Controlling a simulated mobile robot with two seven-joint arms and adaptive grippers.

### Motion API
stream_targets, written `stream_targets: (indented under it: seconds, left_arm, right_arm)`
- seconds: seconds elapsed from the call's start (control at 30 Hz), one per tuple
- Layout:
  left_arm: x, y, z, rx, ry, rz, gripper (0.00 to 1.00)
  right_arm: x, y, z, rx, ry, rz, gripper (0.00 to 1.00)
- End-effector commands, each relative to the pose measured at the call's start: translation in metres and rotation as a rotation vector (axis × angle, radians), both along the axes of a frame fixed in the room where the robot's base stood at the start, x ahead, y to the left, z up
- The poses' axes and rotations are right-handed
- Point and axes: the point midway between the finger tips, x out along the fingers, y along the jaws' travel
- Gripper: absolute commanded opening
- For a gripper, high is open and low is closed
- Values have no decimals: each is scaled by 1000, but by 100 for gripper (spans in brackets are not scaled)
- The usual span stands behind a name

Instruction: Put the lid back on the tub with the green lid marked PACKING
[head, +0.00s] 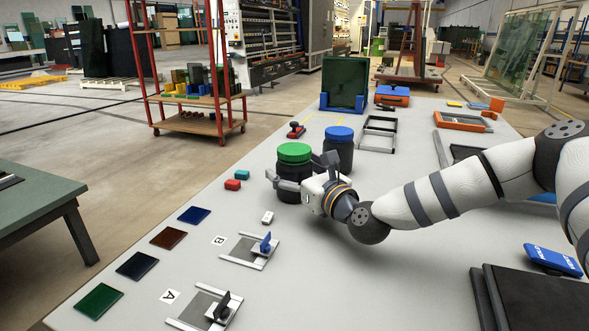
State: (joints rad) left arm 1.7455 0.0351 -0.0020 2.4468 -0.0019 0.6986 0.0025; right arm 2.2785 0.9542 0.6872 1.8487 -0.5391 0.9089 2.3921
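A dark tub (290,167) with a green lid (295,152) stands upright on the grey table. The green lid sits on top of the tub; I cannot tell whether it is seated, and no PACKING marking is readable. My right gripper (297,171) is at the tub's near right side with its fingers spread wide. One finger crosses in front of the tub's lower part, and the other is to its right, near the blue-lidded tub. I cannot tell whether either finger touches the tub. My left gripper is not in view.
A dark tub with a blue lid (339,134) stands close behind on the right. A red block (232,184), a teal block (242,174) and a white block (267,217) lie nearby. Metal fixtures (250,250) and coloured plates (194,215) occupy the front left.

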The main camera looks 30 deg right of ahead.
Motion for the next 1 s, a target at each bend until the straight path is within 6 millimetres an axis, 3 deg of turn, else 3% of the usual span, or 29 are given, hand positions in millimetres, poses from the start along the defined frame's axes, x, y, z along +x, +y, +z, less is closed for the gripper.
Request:
stream_targets:
  seconds: [0.23,0.5,0.7,1.0]
  left_arm:
    - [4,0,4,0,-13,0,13]
    - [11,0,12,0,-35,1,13]
    - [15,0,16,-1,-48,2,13]
    - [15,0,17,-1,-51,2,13]
  right_arm:
    - [-7,-1,6,1,-1,-1,83]
    - [-70,-6,7,3,-3,-3,83]
    - [-107,-9,6,2,-3,-2,83]
    - [-120,-9,4,-1,-1,0,83]
